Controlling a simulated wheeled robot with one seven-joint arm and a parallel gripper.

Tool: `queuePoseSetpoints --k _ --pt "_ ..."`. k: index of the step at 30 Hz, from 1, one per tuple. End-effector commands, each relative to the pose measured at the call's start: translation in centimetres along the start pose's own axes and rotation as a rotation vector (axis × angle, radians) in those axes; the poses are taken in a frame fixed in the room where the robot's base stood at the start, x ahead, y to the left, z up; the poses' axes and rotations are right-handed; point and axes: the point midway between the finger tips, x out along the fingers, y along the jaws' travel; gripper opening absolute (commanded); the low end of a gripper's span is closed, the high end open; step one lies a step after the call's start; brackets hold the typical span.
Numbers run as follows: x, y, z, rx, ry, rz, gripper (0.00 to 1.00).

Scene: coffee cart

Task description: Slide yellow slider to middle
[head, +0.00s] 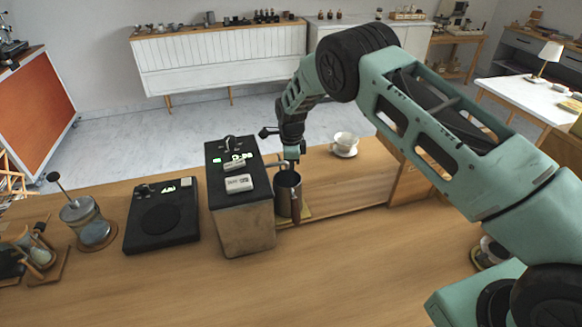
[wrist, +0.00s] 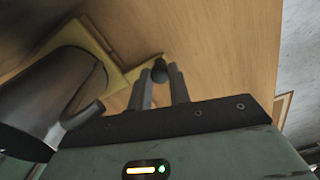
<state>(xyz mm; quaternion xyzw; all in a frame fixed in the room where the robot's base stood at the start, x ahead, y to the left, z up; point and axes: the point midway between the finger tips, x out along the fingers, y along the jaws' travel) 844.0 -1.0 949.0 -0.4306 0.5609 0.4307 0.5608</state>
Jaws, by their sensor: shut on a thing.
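The yellow slider (wrist: 112,45) is a flat yellow piece on the wooden surface in the wrist view, with a narrow arm reaching to a dark round knob (wrist: 158,68). Its edge also shows in the head view (head: 306,213), low on the right side of the black machine. My gripper (wrist: 160,77) is shut on the knob, one finger on each side. In the head view my gripper (head: 291,152) reaches down behind the pitcher, and its fingertips are hidden. The dark metal pitcher (head: 287,181) stands over the slider and covers part of it; it also shows in the wrist view (wrist: 45,95).
The black-topped machine (head: 243,170) stands just left of the pitcher. A white cup on a saucer (head: 345,143) is to the right. The front of the counter (head: 350,280) is clear.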

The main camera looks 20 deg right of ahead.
Motion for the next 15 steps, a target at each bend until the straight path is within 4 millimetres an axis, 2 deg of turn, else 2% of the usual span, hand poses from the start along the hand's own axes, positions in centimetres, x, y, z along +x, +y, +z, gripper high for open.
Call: queuePoseSetpoints --k 5,8,15 --pt "0.0 -0.3 -1.0 0.003 0.000 -0.001 0.00" --pt "0.1 -0.7 -2.3 0.004 0.000 -0.001 0.00" --pt "0.2 -2.0 -7.3 0.006 0.000 -0.001 0.00"
